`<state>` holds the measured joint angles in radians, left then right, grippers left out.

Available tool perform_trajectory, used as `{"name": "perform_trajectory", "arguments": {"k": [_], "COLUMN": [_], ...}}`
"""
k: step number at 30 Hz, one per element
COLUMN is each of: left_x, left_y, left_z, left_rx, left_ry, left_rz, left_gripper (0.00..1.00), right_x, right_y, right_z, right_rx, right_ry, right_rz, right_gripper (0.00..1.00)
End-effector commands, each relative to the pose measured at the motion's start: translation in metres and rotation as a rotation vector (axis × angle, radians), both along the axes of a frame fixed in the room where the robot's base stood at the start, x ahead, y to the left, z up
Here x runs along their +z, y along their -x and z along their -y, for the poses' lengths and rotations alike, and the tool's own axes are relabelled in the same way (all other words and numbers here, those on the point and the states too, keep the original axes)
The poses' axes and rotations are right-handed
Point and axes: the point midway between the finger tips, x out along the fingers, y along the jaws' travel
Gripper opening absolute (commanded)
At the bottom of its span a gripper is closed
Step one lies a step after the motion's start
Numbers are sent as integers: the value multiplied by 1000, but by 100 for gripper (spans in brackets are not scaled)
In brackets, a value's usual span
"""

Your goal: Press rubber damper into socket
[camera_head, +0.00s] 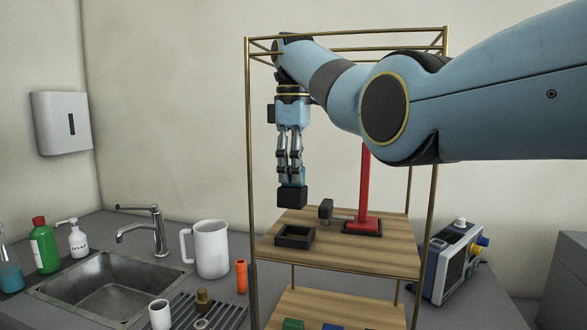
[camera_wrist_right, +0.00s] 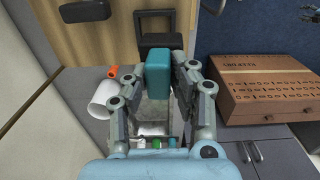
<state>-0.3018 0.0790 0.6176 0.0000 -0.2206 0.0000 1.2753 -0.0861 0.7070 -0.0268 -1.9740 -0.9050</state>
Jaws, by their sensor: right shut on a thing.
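My right gripper (camera_head: 290,172) points down, shut on the rubber damper, a dark block (camera_head: 292,197) with a teal upper part between the fingers. In the right wrist view the teal part (camera_wrist_right: 157,75) sits between the fingertips (camera_wrist_right: 160,85). The socket, a square black open-topped frame (camera_head: 295,245), lies on the wooden upper shelf (camera_head: 345,262). The damper hangs above it, apart from it. The socket also shows in the wrist view (camera_wrist_right: 159,14), beyond the damper.
A red post (camera_head: 364,190) on a black base and a small dark upright piece (camera_head: 326,209) stand right of the socket. Thin brass rack uprights (camera_head: 251,180) frame the shelf. A white mug (camera_head: 209,249) and orange cylinder (camera_head: 241,277) stand left, outside the rack.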

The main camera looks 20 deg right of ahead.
Motion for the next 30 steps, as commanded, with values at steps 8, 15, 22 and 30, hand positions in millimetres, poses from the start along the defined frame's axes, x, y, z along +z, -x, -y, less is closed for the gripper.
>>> {"name": "perform_trajectory", "arguments": {"k": [8, 15, 22, 30], "left_x": [0, 0, 0, 0], "left_y": [-4, -5, -4, -4], "left_z": [0, 0, 0, 0], "left_rx": [0, -1, -1, 0], "left_ry": [0, 0, 0, 0], "left_rz": [6, 7, 7, 6], "left_gripper": [40, 40, 40, 40], "right_x": [-27, -47, -47, -48], "right_y": [1, 2, 1, -2], "right_z": [0, 0, 0, 3], "right_rx": [0, 0, 0, 1], "right_ry": [1, 0, 1, 28], "right_rz": [-8, -10, -9, 28], "right_gripper": [0, 0, 0, 0]}}
